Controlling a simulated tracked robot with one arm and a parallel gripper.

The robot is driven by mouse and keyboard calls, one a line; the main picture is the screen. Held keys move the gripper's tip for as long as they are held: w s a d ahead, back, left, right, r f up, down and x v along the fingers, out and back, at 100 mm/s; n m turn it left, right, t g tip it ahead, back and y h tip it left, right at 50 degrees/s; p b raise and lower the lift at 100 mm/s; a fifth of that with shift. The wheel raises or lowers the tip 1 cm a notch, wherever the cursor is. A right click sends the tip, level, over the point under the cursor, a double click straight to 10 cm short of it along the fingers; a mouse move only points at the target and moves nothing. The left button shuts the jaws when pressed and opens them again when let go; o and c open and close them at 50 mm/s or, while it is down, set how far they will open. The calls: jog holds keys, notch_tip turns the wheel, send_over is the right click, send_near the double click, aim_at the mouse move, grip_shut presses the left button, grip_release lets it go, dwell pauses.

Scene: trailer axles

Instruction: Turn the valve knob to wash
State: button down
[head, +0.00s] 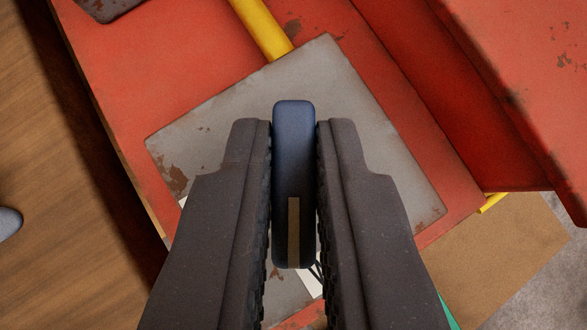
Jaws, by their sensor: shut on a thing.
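The valve knob (294,150) is a dark blue, rounded bar with a tan stripe along its lower part. It stands in front of a worn grey plate (330,85) on a red surface. My gripper (294,185) is shut on the knob, with one black ridged finger on each side of it. The knob's long side runs up and down in the picture. My fingers hide much of the lower plate, and the wash marking cannot be made out. Part of a white label (312,280) shows below the knob.
A yellow pipe (262,28) meets the plate's upper edge. A red raised panel (520,80) stands at the right. A wooden floor (45,200) lies at the left, with a small grey object (9,222) at the edge. A brown cardboard-like surface (510,250) is at the lower right.

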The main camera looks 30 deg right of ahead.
jog(key=n+y+p, duration=0.2)
jog(key=p, duration=0.1)
jog(key=n+t+y+p, duration=0.1)
jog(key=n, duration=0.1)
jog(key=shift+s+d+r, duration=0.1)
jog(key=shift+d+r, duration=0.05)
jog(key=shift+r, duration=0.1)
jog(key=n+y+p, duration=0.1)
jog(key=p, duration=0.2)
jog(key=shift+d+n+p, duration=0.1)
jog(key=shift+n+p, duration=0.25)
jog(key=shift+n, duration=0.05)
jog(key=shift+f+n+y+p, duration=0.25)
jog(key=shift+n+y+p, duration=0.15)
jog(key=shift+y+p, duration=0.1)
jog(key=c, duration=1.5)
grip_release()
jog(key=shift+d, duration=0.1)
jog(key=shift+s+r, duration=0.35)
jog(key=shift+r, duration=0.2)
jog(key=v, duration=1.2)
jog(key=shift+s+f, duration=0.1)
jog(key=shift+s, duration=0.3)
